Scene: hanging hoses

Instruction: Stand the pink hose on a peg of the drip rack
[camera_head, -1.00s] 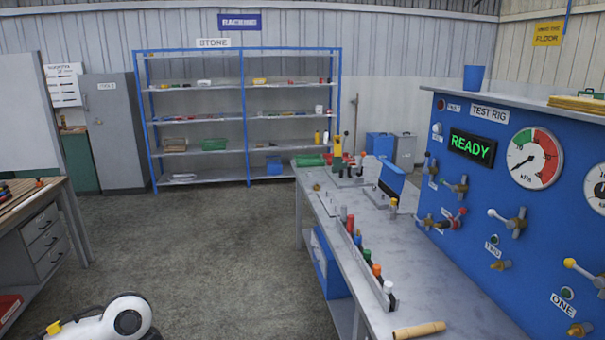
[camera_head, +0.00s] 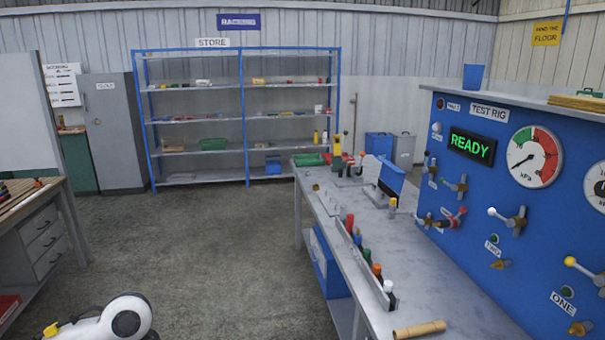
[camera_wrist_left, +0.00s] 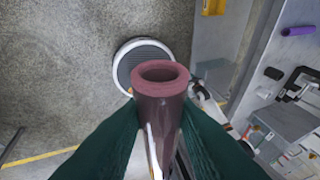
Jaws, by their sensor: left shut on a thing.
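In the left wrist view my left gripper (camera_wrist_left: 160,115) has its two dark green fingers shut on the pink hose (camera_wrist_left: 161,90). The hose is a dull pink tube, and its open, thicker-rimmed end points toward the camera. Its lower part is hidden between the fingers. The hose and my left gripper do not show in the head view, where only a white link of my arm is at the bottom left. My right gripper is in neither view. I cannot pick out the drip rack with certainty.
A grey bench (camera_head: 430,285) at right carries a rail with several coloured handles (camera_head: 368,260) and a wooden cylinder (camera_head: 419,329). The blue test rig (camera_head: 470,210) stands behind it. Blue-framed shelving (camera_head: 245,120) is at the back. A workbench (camera_head: 40,225) is at left. The middle floor is open.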

